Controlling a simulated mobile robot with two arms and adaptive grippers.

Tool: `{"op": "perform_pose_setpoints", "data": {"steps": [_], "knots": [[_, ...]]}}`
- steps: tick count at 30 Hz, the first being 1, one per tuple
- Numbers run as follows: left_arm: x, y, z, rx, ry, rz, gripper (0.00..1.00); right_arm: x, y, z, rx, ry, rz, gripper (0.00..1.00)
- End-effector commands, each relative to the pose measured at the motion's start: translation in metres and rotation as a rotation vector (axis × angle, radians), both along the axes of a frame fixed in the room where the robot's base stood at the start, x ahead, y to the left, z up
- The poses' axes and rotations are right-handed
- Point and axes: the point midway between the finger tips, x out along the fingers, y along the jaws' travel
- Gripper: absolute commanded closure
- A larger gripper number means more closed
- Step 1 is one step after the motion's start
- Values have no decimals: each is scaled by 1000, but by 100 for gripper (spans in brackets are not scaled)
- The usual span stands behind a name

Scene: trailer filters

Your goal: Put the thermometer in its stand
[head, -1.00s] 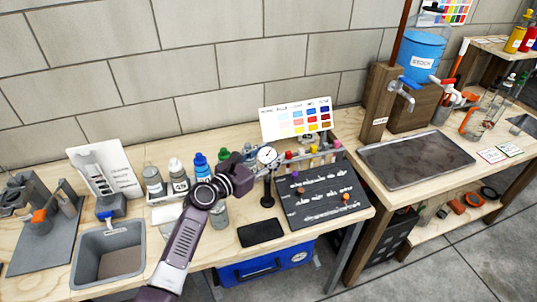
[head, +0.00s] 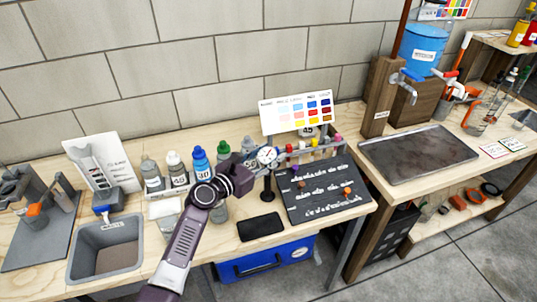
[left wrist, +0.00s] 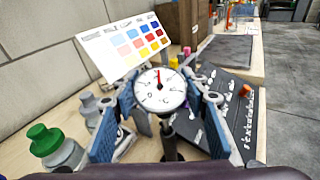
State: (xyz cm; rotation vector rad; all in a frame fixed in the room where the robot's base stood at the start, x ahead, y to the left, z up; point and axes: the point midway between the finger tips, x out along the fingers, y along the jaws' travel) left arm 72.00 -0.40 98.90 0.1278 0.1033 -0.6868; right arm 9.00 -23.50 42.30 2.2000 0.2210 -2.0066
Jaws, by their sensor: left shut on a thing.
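The thermometer has a round white dial with a red needle; its dial (head: 267,156) faces my left wrist camera and shows large in the left wrist view (left wrist: 160,90). My left gripper (head: 254,163) is shut on the thermometer, with its blue-padded fingers (left wrist: 163,97) on either side of the dial. The black stand (head: 268,192) is upright on the bench, directly below the dial. In the left wrist view a dark post (left wrist: 168,138) shows under the dial. I cannot tell whether the stem is seated in it. My right gripper is not in view.
Several capped bottles (head: 201,165) stand left of my gripper. A colour chart (head: 297,112) and a row of vials are behind. A black board (head: 322,190) lies to the right, and a dark pad (head: 261,226) in front of the stand. A grey sink (head: 107,245) is at left.

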Motion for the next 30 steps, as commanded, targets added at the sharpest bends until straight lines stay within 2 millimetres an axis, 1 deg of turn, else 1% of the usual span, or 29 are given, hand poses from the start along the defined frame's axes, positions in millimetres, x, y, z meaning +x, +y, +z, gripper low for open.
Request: {"op": "perform_pose_setpoints", "data": {"steps": [5, 15, 16, 21, 30], "knots": [[0, 0, -5, -1, -1, 0, 84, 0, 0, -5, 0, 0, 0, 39], [0, 0, -5, -1, -1, 0, 84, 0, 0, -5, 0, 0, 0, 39], [0, 0, -5, -1, -1, 0, 57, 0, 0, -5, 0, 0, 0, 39], [0, 0, -5, -1, -1, 0, 39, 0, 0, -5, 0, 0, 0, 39], [-1, 1, -6, 0, 0, 0, 39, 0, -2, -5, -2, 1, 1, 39]]}}
